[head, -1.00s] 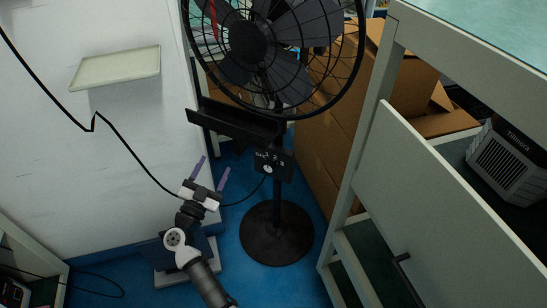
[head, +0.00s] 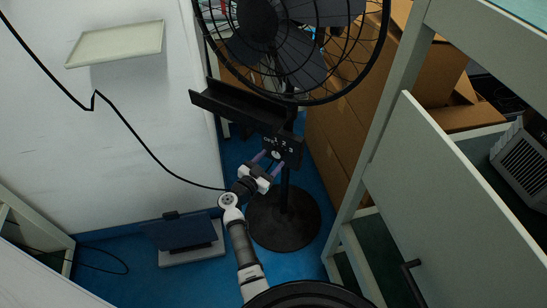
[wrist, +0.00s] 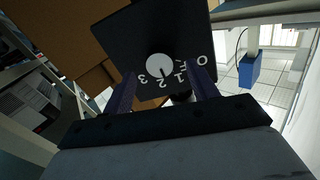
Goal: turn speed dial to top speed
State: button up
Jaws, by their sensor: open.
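The speed dial (wrist: 159,66) is a round light knob on the dark control box (wrist: 185,28), with the marks OFF, 1, 2 and 3 beside it in the wrist view. Its dark pointer line is directed toward the marks, near 1. In the head view the control box (head: 283,149) sits on the pole of the black fan (head: 262,22), below the cage. My gripper (head: 266,161) is just in front of the box. In the wrist view my gripper (wrist: 164,84) is open, with one purple finger on each side of the dial's lower area. Contact with the dial cannot be told.
A dark shelf (head: 236,108) juts out above the control box. The fan's round base (head: 284,218) stands on the blue floor. Cardboard boxes (head: 345,110) and a bench with a pale panel (head: 455,205) are to the right. A black cable (head: 150,150) hangs along the white wall.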

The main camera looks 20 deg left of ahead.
aim_at(278, 152)
jog(key=shift+x, duration=1.3)
jog(key=c, duration=1)
